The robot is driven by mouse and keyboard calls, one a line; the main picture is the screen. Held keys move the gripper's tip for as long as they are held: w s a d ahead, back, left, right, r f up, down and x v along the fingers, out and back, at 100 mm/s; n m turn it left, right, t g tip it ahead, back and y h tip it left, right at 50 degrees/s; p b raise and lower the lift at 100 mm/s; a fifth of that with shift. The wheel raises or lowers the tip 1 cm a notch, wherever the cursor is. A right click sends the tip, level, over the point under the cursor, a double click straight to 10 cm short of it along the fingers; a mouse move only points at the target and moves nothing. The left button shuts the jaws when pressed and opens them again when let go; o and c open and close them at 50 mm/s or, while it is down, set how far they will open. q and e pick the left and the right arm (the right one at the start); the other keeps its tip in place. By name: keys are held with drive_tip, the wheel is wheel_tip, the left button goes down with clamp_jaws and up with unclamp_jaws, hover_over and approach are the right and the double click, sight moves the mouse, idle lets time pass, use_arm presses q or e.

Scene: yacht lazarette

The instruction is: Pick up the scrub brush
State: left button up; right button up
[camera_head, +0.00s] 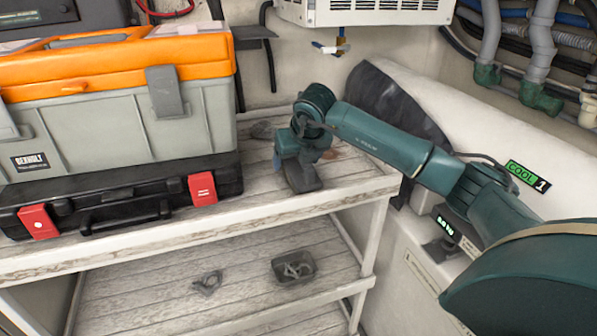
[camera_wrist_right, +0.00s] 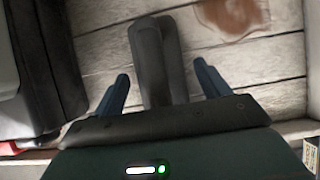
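A dark grey object, which looks like the scrub brush (camera_wrist_right: 150,55), lies on the worn white plank shelf. In the right wrist view its long body runs up between the two blue fingers of my right gripper (camera_wrist_right: 163,84). The fingers are apart, with a visible gap on each side of it. Its near end is hidden behind the gripper body. In the head view, my right gripper (camera_head: 297,158) points down over the shelf, and a dark grey part of the brush (camera_head: 304,178) shows beside it. Bristles cannot be made out. My left gripper is in neither view.
An orange and grey toolbox (camera_head: 110,115) on a black case (camera_head: 130,203) with red latches stands left of the gripper. A rusty stain (camera_wrist_right: 232,15) marks the shelf (camera_head: 345,187). The lower shelf holds a small dark tray (camera_head: 295,268) and a grey item (camera_head: 208,283).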

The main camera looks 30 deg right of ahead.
drive_tip(key=c, duration=1)
wheel_tip(320, 180, up, 10)
drive_tip(key=shift+r, duration=0.15)
